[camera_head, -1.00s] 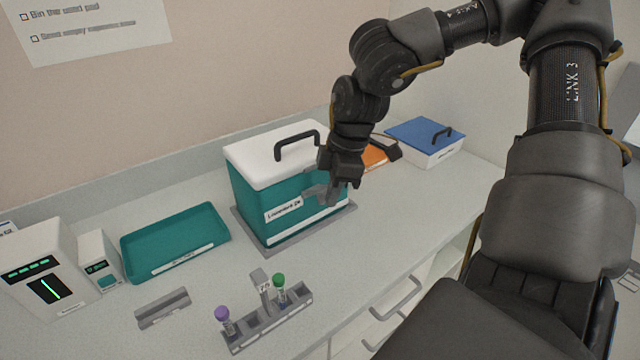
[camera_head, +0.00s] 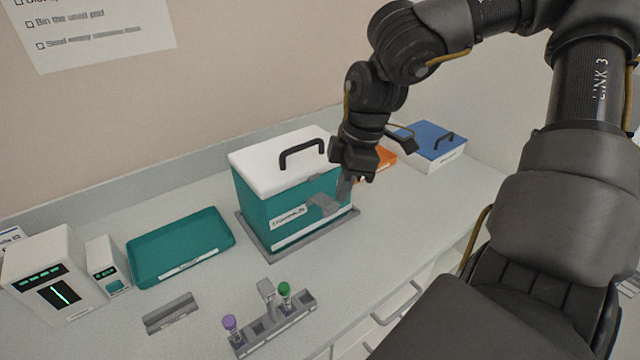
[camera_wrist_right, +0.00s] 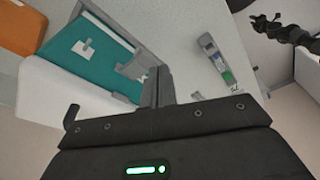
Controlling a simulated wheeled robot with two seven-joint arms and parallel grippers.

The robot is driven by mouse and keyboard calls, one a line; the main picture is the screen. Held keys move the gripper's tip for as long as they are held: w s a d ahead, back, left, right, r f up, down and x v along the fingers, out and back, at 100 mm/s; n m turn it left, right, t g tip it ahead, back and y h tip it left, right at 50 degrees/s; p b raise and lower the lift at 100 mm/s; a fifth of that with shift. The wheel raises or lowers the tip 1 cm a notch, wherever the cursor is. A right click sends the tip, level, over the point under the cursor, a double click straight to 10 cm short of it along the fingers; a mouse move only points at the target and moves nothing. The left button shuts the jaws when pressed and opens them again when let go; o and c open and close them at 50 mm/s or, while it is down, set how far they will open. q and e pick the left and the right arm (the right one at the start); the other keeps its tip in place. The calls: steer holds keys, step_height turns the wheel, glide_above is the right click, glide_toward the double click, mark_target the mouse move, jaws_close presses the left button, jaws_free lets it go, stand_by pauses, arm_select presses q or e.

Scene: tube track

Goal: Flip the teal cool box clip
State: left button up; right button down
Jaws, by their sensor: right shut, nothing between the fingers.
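The teal cool box (camera_head: 256,204) with its white lid (camera_head: 262,166) and black handle stands on a grey base on the counter. A grey clip (camera_head: 323,204) shows on its front face, right of the label; whether it is up or down I cannot tell. My right gripper (camera_head: 345,188) is shut and empty, pointing down at the box's front right, close by the clip. Whether they touch is unclear. In the right wrist view, the shut fingers (camera_wrist_right: 158,86) are beside the teal wall (camera_wrist_right: 95,48) and grey clip parts (camera_wrist_right: 133,68). My left gripper is out of view.
A teal tray (camera_head: 150,272) and white devices (camera_head: 50,275) are on the left. A grey rack (camera_head: 275,327) with purple- and green-capped tubes stands in front. An orange item (camera_head: 386,157) and a blue-lidded box (camera_head: 428,140) are at the right.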

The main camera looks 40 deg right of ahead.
steer(key=v, duration=0.1)
steer(key=p+v, duration=0.2)
steer(key=v, duration=0.1)
steer(key=shift+s+a, duration=0.15)
steer(key=shift+a, duration=0.25)
